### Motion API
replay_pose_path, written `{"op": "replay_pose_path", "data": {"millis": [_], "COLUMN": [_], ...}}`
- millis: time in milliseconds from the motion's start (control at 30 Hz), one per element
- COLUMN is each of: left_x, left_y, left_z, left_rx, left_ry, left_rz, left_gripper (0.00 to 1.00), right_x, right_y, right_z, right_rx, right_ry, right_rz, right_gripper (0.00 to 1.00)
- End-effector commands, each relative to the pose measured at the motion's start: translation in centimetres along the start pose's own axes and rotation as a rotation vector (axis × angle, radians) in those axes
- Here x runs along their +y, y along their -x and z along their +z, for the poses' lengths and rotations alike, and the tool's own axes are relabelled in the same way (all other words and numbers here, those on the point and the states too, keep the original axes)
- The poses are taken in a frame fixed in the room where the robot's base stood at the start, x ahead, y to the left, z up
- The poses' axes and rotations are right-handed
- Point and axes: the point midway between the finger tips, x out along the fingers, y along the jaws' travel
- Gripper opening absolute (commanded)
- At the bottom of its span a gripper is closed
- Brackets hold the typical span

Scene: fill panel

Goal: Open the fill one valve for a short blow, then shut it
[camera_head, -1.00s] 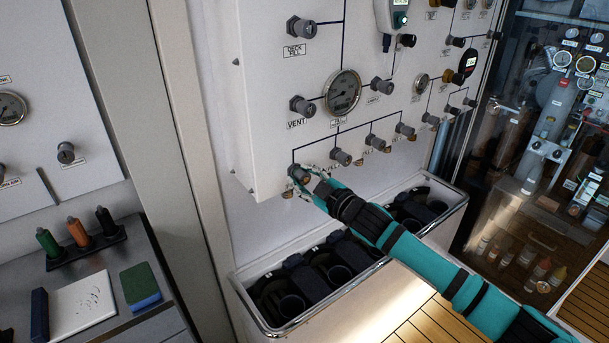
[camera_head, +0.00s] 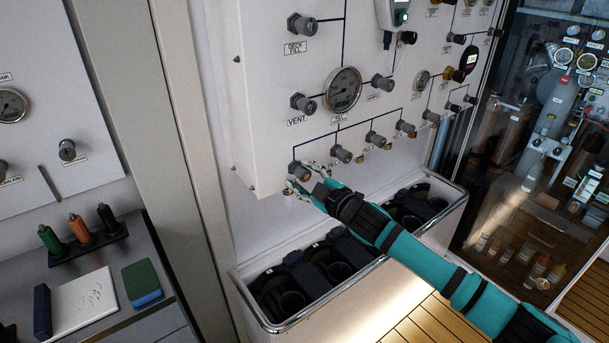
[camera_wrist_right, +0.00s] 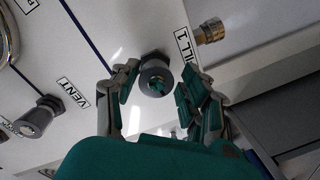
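The fill one valve (camera_head: 298,168) is a grey round knob at the lower left corner of the white panel. In the right wrist view its knob (camera_wrist_right: 154,76) sits between my fingers, beside a label reading "FILL 1" that my fingers partly cover. My right gripper (camera_head: 302,180) reaches it from the lower right. In the right wrist view my right gripper (camera_wrist_right: 158,88) is open, with fingers spread on both sides of the knob; a gap shows on the left, and contact on the right is unclear. My left gripper is not in view.
The vent knob (camera_head: 303,103) and a pressure gauge (camera_head: 343,88) sit above. More fill knobs (camera_head: 341,153) run right along the panel. A brass fitting (camera_wrist_right: 212,32) is near the valve. A bin with dark cylinders (camera_head: 290,298) stands below the panel.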

Motion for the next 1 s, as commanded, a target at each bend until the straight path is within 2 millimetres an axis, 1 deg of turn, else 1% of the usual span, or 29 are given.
{"op": "replay_pose_path", "data": {"millis": [300,367,433,567,800,900,1000], "left_x": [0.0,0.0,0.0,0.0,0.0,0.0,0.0], "left_y": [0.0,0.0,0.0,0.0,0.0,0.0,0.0], "left_z": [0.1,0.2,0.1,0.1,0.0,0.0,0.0], "left_rx": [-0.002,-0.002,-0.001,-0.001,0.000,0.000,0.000], "left_ry": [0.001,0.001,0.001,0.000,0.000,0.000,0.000], "left_rz": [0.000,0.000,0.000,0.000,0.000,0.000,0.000], "left_gripper": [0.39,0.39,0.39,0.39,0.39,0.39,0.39], "right_x": [0.3,0.3,0.3,0.2,0.1,0.1,0.1], "right_y": [0.1,0.3,1.1,3.4,8.5,10.2,11.2], "right_z": [-0.1,-0.1,0.1,0.0,0.0,0.1,0.0], "right_rx": [0.002,0.002,0.001,0.001,0.001,0.000,0.001], "right_ry": [0.001,0.001,0.000,0.001,0.001,0.000,0.000], "right_rz": [0.004,0.005,0.004,0.003,0.002,0.003,0.003], "right_gripper": [0.54,0.54,0.54,0.54,0.54,0.54,0.54]}}
